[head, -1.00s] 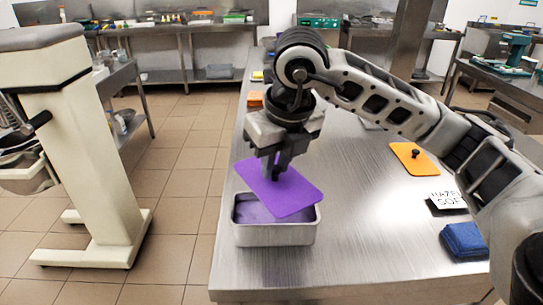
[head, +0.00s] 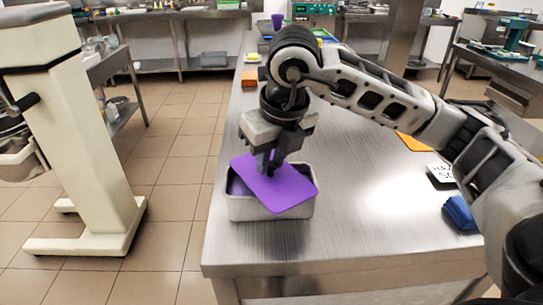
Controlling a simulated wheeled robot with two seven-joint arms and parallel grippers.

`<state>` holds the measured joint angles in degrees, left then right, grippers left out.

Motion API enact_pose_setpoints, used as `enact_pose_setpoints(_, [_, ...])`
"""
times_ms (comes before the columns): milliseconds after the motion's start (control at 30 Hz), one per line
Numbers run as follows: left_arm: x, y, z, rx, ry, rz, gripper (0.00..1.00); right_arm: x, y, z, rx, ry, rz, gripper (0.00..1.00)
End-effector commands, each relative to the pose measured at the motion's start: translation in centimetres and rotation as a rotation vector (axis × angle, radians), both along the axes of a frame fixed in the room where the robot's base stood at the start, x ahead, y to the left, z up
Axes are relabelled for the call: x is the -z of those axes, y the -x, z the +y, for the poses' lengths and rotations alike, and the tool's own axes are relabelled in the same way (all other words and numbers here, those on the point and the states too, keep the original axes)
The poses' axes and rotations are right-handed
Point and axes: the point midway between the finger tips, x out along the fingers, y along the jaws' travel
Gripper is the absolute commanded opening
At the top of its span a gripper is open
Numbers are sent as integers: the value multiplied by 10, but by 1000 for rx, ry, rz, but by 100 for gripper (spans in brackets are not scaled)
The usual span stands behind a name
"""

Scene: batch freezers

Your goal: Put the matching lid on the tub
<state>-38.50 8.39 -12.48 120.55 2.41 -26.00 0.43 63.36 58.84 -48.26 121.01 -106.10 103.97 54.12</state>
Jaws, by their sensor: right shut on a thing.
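A purple rectangular lid (head: 290,195) is held by my right gripper (head: 270,165), whose fingers are shut at the lid's middle. The lid is over the metal tub (head: 246,210), which stands near the table's front left edge. The lid is turned and looks tilted relative to the tub, with its right corner near the tub's right rim. Part of the tub's opening shows at the left and back. I cannot tell whether the lid touches the rim. My left gripper is not in view.
An orange lid (head: 415,142) lies on the steel table (head: 350,225) at the right, partly behind my arm. A cream machine (head: 88,140) stands on the floor at left.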

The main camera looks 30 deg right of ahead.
Motion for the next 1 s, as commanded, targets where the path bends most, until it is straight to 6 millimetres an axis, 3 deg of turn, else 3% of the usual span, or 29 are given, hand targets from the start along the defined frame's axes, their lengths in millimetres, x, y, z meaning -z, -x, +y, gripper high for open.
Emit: enact_pose_setpoints(1000, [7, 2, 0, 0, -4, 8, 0, -1, -1, 0, 0, 0, 0, 0])
